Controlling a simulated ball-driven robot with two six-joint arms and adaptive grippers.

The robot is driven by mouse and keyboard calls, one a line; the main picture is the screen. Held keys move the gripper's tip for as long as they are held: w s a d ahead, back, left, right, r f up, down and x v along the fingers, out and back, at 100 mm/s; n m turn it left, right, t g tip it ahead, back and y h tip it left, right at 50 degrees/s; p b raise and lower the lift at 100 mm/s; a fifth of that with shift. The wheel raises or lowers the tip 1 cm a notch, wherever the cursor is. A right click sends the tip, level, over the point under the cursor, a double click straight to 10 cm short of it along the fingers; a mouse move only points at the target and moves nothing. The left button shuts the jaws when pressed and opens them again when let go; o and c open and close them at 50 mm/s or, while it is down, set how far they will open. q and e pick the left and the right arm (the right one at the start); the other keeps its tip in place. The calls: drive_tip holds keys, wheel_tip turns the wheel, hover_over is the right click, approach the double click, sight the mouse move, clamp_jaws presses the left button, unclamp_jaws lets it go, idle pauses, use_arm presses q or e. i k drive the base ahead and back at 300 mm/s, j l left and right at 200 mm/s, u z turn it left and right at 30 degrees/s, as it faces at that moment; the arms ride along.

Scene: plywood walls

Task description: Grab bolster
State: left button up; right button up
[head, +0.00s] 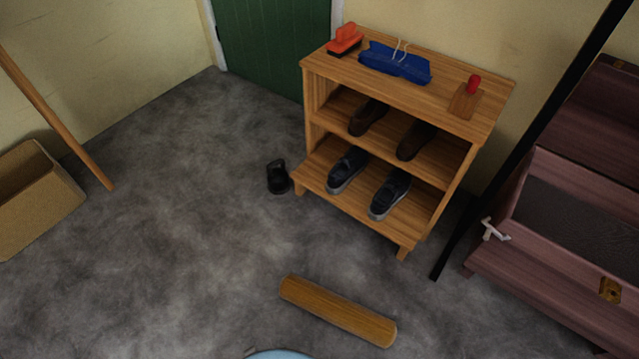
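A brown, wood-coloured cylinder that looks like the bolster (338,311) lies on its side on the grey floor, near the bottom middle of the head view. It slants from upper left to lower right, and nothing covers it. Neither of my grippers shows in the head view.
A wooden shoe rack (318,136) holds dark shoes (348,169), a blue item (394,62) and a red-topped brush (345,40). An open reddish chest (540,275) stands right, beside a black pole (520,140). A box (40,200) and wooden pole (55,120) are left.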

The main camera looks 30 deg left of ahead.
sight(377, 329)
drive_tip(key=k+j+u, duration=0.1)
drive_tip(key=k, duration=0.3)
drive_tip(key=k+j+u, duration=0.15)
drive_tip(key=k, duration=0.2)
drive_tip(key=i+j+z, duration=0.15)
drive_tip(key=j+z, duration=0.15)
drive_tip(key=z, duration=0.15)
drive_tip(key=j+z, duration=0.35)
drive_tip(key=z, duration=0.15)
drive_tip(key=i+j+z, duration=0.1)
drive_tip(key=j, duration=0.8)
drive_tip(key=j+z, duration=0.1)
drive_tip(key=j, duration=0.8)
drive_tip(key=i, duration=0.05)
